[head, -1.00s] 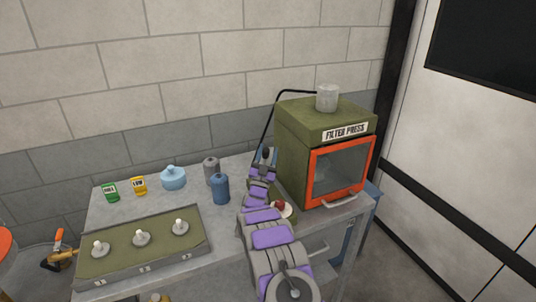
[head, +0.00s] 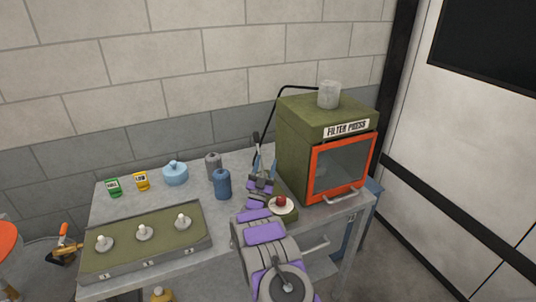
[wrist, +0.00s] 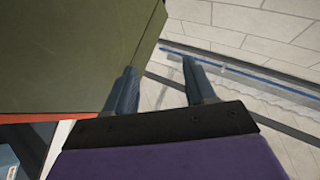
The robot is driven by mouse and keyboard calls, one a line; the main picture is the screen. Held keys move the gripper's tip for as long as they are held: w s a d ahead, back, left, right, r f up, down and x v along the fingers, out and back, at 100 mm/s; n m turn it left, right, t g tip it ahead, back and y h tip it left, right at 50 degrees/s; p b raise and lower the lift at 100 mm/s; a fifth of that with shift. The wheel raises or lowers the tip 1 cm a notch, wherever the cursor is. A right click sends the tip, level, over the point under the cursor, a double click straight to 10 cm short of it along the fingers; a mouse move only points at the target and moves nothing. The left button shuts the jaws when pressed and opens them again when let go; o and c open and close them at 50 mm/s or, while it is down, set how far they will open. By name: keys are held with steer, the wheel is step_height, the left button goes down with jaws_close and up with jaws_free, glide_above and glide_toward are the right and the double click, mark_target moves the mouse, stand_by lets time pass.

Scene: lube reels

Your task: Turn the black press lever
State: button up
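The olive filter press (head: 300,150) stands at the right end of the grey table. The black press lever (head: 273,110) is a thin bent rod running from behind the press top, out left and down its left side. My gripper (head: 264,160) is beside the press's left side, near the lever's lower end. In the wrist view my gripper (wrist: 160,90) has its two fingers apart with nothing clearly between them. The press's green side (wrist: 75,50) is at upper left there. I cannot make out the lever in the wrist view, and contact cannot be told.
A red button on a white disc (head: 283,204) sits right by my arm. A blue bottle (head: 222,184), grey bottle (head: 213,166) and light-blue pot (head: 175,173) stand left. An olive tray (head: 145,240) with white-topped pegs is at front left. A grey cup (head: 329,95) tops the press.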

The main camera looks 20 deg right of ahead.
steer(key=shift+s+a+f, duration=0.4)
